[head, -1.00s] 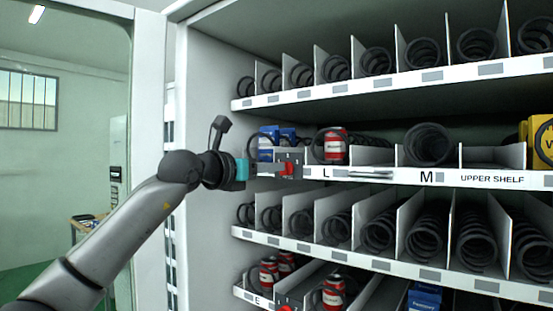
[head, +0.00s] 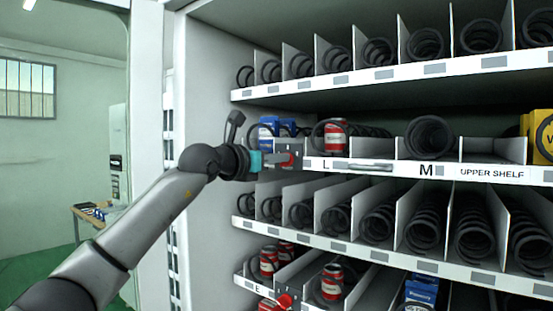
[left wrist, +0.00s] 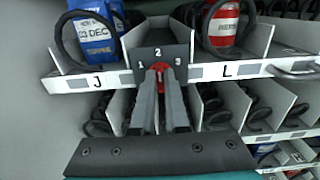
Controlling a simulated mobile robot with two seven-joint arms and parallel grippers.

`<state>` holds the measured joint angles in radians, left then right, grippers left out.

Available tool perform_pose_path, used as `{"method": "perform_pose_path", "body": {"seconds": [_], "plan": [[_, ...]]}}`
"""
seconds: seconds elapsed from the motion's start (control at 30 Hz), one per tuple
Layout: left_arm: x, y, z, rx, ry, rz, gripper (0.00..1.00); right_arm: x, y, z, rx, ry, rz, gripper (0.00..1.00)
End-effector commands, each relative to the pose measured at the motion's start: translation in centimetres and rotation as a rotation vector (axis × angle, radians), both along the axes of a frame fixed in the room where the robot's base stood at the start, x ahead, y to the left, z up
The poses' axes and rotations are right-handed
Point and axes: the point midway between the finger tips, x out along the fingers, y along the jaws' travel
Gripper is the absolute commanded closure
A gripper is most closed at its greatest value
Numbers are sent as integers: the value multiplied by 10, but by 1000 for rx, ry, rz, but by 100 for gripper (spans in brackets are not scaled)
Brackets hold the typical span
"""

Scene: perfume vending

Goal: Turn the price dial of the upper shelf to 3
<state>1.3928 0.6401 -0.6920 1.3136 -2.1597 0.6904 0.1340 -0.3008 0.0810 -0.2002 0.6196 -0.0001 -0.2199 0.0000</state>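The price dial (left wrist: 159,69) is a small red knob on a dark plate marked 1, 2 and 3, at the left end of the upper shelf. The 2 is at the top of the plate, the 1 at left and the 3 at right. The dial (head: 288,159) also shows in the head view, partly behind my gripper. My left gripper (head: 277,161) points at it; in the left wrist view its fingertips (left wrist: 160,76) flank the red knob with a narrow gap. Contact is unclear, and the knob's pointing direction is mostly hidden. My right gripper is not in view.
The upper shelf's rail (head: 400,170) carries letters L and M, and J shows in the wrist view. A blue pack (left wrist: 95,35) and a red can (left wrist: 222,25) stand in the coils beside the dial. Shelves (head: 380,78) lie above and below.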

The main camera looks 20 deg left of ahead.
Motion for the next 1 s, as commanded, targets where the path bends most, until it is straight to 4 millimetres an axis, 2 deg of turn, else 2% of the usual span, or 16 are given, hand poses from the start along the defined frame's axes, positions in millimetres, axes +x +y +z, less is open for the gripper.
{"method": "perform_pose_path", "body": {"seconds": [0.1, 0.67, 1.0], "plan": [[0, 0, 0, 0, 0, 0, 100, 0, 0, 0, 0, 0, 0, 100], [0, 0, 0, 13, -3, 0, 100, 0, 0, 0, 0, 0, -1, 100], [0, -1, -2, 166, -58, -1, 100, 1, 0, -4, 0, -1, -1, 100]]}}
